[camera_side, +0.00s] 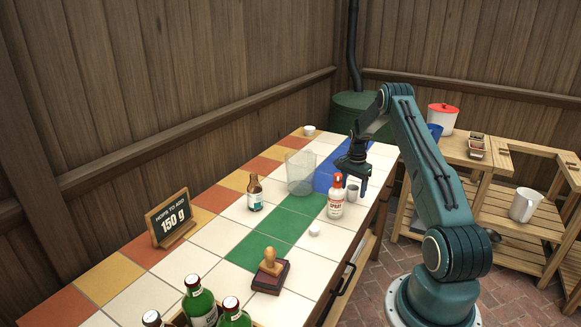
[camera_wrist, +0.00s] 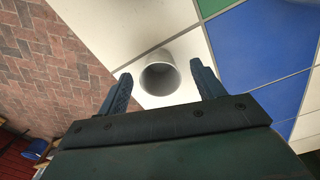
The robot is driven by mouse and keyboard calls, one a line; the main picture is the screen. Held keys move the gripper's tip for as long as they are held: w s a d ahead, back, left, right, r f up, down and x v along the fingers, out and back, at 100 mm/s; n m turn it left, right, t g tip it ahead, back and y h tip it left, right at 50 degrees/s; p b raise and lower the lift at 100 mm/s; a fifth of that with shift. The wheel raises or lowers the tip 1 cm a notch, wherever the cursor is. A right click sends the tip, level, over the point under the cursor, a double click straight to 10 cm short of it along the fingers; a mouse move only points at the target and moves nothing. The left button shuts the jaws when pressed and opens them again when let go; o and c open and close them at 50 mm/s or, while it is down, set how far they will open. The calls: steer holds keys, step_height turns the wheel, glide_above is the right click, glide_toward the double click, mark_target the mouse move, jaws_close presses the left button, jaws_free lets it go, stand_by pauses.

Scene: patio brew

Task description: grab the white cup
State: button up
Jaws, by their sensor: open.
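A small pale grey-white cup (camera_side: 353,194) stands upright on a white tile near the right edge of the tiled table. In the wrist view the cup (camera_wrist: 161,79) shows its open, empty mouth, centred between my finger tips. My gripper (camera_side: 352,180) points down over the cup, its jaws apart. In the wrist view my gripper's fingers (camera_wrist: 160,71) lie to either side of the cup, with gaps visible. I cannot tell how far above the cup the tips are.
A clear container (camera_side: 300,172), a brown bottle (camera_side: 254,194) and a wooden stamp (camera_side: 269,262) share the table. A white jug (camera_side: 524,205) is on the bench at right. Brick floor (camera_wrist: 50,75) lies beyond the table edge.

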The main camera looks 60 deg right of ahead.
steer(key=shift+f, duration=0.6)
steer(key=c, duration=1.1)
